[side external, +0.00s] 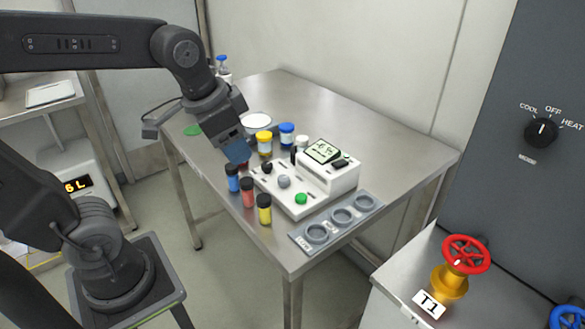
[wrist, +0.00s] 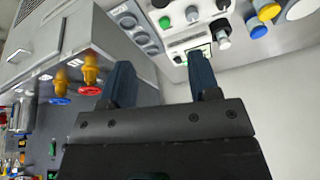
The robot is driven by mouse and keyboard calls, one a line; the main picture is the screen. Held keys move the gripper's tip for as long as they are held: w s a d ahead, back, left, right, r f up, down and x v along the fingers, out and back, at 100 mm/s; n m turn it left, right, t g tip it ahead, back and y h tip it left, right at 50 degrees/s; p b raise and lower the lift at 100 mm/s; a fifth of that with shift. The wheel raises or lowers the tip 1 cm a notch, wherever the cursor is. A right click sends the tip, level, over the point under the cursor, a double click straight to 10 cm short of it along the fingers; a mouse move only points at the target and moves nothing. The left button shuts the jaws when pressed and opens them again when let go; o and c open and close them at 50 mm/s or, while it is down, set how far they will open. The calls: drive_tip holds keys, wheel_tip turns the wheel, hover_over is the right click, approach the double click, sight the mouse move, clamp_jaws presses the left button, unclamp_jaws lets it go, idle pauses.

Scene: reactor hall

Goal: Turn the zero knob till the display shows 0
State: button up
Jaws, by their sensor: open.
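The white instrument (side external: 325,180) stands on the steel table, and part of it shows at the top of the wrist view (wrist: 178,45). Its tilted display (side external: 322,151) carries dark characters too small to read surely. Along its front are a black knob (side external: 267,168), a grey knob (side external: 284,182) and a green knob (side external: 301,198). I cannot read which is the zero knob. My gripper (side external: 237,152) is above the table, left of the instrument and apart from the knobs. In the wrist view its two blue fingers (wrist: 161,75) are spread with nothing between them.
Yellow (side external: 264,142) and blue-capped jars (side external: 287,134) stand behind. A grey tray with three rings (side external: 330,232) lies in front. The table's right part (side external: 400,150) is clear. A red valve wheel (side external: 466,253) is at lower right.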

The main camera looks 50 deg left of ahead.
drive_tip(key=w+a+f+m+g, duration=0.1)
drive_tip(key=w+a+m+g, duration=0.2)
drive_tip(key=w, duration=0.6)
drive_tip(key=m+g, duration=0.1)
drive_tip(key=m, duration=0.3)
hover_over(284, 178)
wheel_tip(284, 178, down, 4)
wheel_tip(284, 178, down, 13)
drive_tip(key=shift+a+r, duration=0.1)
drive_tip(key=shift+c, duration=0.2)
drive_tip(key=c, duration=0.9)
drive_tip(key=shift+n, duration=0.3)
